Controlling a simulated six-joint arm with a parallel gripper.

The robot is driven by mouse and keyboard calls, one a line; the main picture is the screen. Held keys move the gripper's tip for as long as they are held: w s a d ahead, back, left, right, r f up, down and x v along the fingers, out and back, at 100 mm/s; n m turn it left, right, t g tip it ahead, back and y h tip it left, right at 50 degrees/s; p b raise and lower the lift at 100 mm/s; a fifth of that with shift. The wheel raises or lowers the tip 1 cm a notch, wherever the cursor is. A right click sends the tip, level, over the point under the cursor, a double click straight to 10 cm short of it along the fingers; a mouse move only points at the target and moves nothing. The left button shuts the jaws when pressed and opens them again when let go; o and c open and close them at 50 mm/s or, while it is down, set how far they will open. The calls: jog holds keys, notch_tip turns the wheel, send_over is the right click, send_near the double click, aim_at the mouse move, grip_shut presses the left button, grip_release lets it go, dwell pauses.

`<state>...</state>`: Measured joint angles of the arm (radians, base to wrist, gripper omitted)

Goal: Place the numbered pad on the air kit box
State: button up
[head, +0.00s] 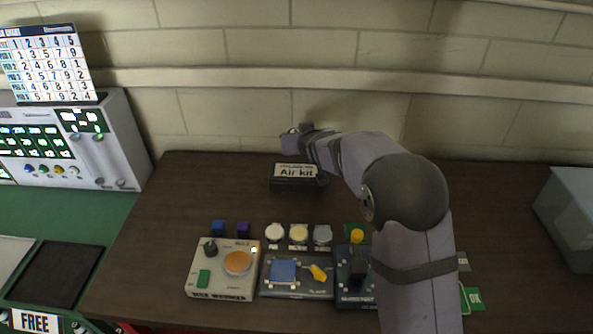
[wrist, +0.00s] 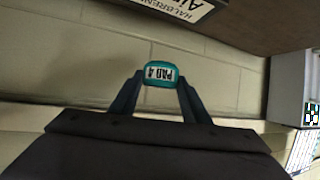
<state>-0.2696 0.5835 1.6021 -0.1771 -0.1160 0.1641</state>
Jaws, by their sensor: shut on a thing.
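My gripper (head: 303,133) is shut on the numbered pad (wrist: 161,75), a small teal rounded piece with a white label reading "PAD 4". The pad sits between both fingertips in the wrist view, its label facing the camera upside down. The air kit box (head: 296,185) is a black box with a white "Air kit" label, on the brown table near the wall. In the head view my gripper appears above and slightly beyond the box. Part of the box (wrist: 185,7) shows at the top of the wrist view, apart from the pad. The box's right end is close to my arm's outline.
Control boxes (head: 222,270) with knobs and buttons stand along the table's front. A grey machine (head: 125,140) is at left, a grey bin (head: 570,215) at right. The table (head: 200,190) left of the box is clear.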

aim_at(298, 174)
jog(key=shift+f+p, duration=1.65)
jog(key=shift+f, duration=3.35)
jog(key=shift+s+f, duration=0.1)
jog(key=shift+f, duration=0.05)
jog(key=shift+f, duration=0.15)
jog(key=shift+f+b, duration=0.1)
jog(key=shift+b, duration=0.2)
jog(key=o, duration=1)
jog(key=shift+r, duration=0.25)
jog(key=shift+b+v, duration=2.1)
jog(key=shift+v, duration=3.9)
